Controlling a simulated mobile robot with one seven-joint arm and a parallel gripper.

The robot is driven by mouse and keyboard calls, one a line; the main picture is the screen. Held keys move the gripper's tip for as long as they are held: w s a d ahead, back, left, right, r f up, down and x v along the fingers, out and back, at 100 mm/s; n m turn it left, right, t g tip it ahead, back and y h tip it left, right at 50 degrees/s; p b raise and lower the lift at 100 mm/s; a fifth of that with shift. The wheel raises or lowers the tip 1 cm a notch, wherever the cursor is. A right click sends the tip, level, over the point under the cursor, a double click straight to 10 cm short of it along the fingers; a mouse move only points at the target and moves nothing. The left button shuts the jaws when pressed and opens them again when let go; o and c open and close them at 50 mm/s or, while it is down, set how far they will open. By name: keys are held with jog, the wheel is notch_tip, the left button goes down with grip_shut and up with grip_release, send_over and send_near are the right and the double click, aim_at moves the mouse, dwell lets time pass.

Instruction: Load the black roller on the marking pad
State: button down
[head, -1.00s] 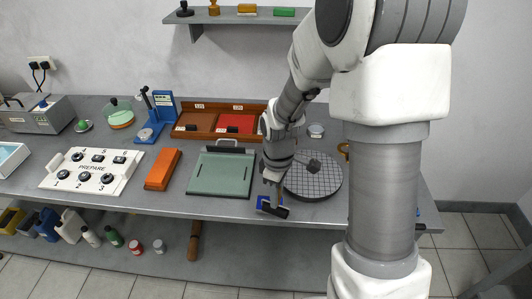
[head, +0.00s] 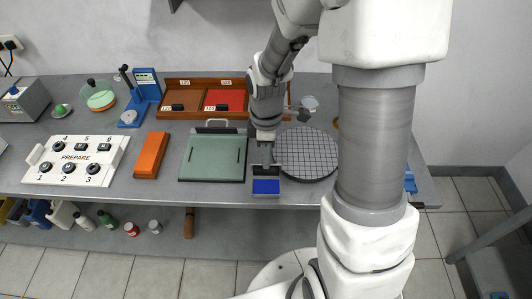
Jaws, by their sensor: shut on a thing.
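The black roller (head: 267,170) is a short dark bar at the lower end of my arm, right of the green board. My gripper (head: 265,163) points down and is shut on it. The marking pad appears to be the small blue rectangle (head: 266,187) by the front edge of the bench, just in front of the roller. In the picture the roller lies along the pad's far edge. I cannot tell whether it touches the pad or hovers over it. The fingertips are small and partly hidden.
A round gridded plate (head: 310,153) is close right of my gripper. The green board (head: 214,158) is close left, with an orange block (head: 151,154) beyond. A wooden tray (head: 178,112) with brown and red sections stands behind. The bench front edge is near the pad.

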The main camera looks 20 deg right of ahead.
aim_at(267, 171)
jog(key=shift+f+b, duration=2.3)
jog(key=shift+f, duration=0.7)
jog(key=shift+f+b, duration=0.35)
jog(key=shift+f, duration=0.1)
jog(key=shift+r, duration=0.1)
notch_tip(267, 171, up, 7)
jog(key=p, duration=0.6)
